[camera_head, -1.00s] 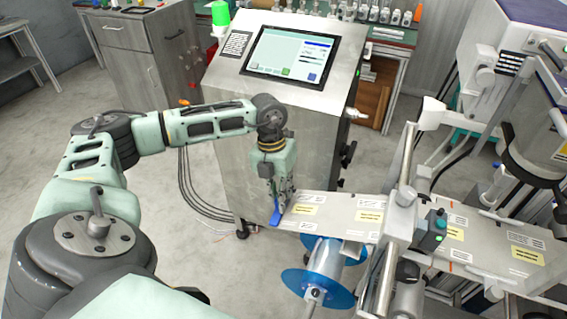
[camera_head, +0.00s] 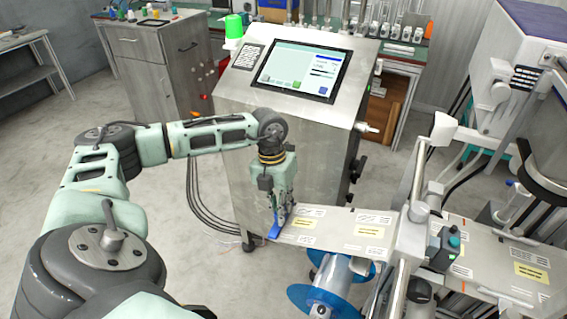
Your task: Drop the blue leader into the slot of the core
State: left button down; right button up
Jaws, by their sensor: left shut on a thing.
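The blue leader (camera_head: 274,230) is a small blue strip at the left end of the labelled film web. My left gripper (camera_head: 279,217) points down and is shut on the leader, in front of the steel cabinet. The film web (camera_head: 335,229), pale with white and yellow labels, runs from the leader to the right. A reel with blue translucent flanges (camera_head: 318,300) and a pale core (camera_head: 338,276) sits below the web, lower right of the gripper. The slot of the core cannot be made out. My right gripper is not in view.
The steel cabinet with a touchscreen (camera_head: 301,70) and green lamp (camera_head: 234,27) stands right behind my left gripper. A machine frame with a vertical post (camera_head: 409,250) stands at the right. Open floor (camera_head: 215,280) lies left of the reel.

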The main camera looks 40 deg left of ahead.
pick_arm(q)
jog(key=s+a+f+b, duration=0.1)
jog(key=a+f+b, duration=0.1)
jog(key=a, duration=0.4)
jog(key=shift+s+f+b, duration=0.4)
jog(key=shift+f, duration=0.25)
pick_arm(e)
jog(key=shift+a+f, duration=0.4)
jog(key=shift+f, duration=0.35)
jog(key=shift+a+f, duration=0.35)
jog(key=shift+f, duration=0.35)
pick_arm(q)
jog(key=shift+d, duration=0.1)
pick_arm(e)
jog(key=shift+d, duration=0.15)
pick_arm(q)
jog(key=w+d+f, duration=0.3)
jog(key=d, duration=0.8)
jog(key=shift+w+f+b, duration=0.15)
jog(key=shift+f+b, duration=0.15)
jog(key=shift+f, duration=0.05)
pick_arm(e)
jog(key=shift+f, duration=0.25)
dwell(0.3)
